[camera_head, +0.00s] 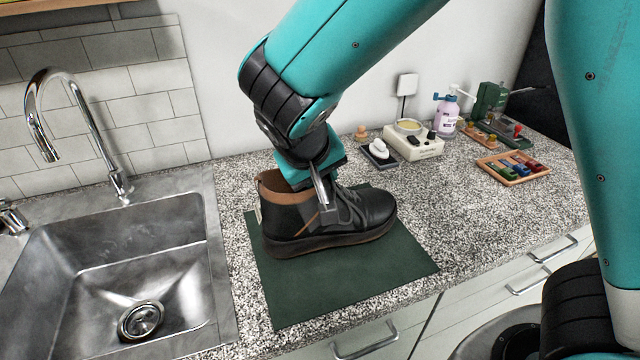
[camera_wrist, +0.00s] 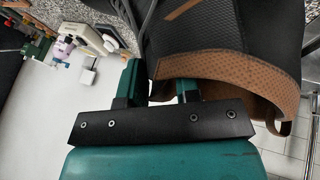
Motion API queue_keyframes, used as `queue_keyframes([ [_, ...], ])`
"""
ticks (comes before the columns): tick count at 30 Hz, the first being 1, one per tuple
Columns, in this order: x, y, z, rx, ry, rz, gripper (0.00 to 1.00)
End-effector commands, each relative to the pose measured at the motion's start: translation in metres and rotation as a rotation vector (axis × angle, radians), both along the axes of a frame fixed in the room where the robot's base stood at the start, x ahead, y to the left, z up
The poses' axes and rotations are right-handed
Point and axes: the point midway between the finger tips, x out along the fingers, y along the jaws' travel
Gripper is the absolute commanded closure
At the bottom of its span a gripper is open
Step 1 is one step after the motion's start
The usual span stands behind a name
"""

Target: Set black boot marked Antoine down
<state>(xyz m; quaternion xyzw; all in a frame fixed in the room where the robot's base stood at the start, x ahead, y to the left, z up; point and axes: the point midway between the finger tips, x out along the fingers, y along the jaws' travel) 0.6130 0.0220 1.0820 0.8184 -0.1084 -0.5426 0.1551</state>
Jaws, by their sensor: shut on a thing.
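The black boot (camera_head: 293,223) has a brown collar and a dark sole. It is upright over the dark green mat (camera_head: 308,290), toe to the right; I cannot tell whether its sole touches the mat. My gripper (camera_head: 325,205) reaches down from above and is shut on the boot's upper near the collar. In the wrist view, the boot's black side and brown collar (camera_wrist: 232,72) fill the right part, with my gripper's fingers (camera_wrist: 160,85) at the collar. No name marking is readable on the boot.
A steel sink (camera_head: 75,260) with a tap (camera_head: 85,125) lies left of the mat. At the back right stand a cream device (camera_head: 412,143), a pump bottle (camera_head: 446,118), a green machine (camera_head: 490,100) and a wooden tray (camera_head: 512,169). Speckled counter right of the mat is clear.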

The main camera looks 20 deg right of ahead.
Motion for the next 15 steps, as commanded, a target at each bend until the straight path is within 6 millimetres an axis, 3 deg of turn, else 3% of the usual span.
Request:
queue_keyframes([
  [5, 0.001, 0.000, -0.021, -0.002, -0.001, 0.000, 1.00],
  [15, 0.001, 0.000, -0.025, -0.001, -0.002, 0.000, 1.00],
])
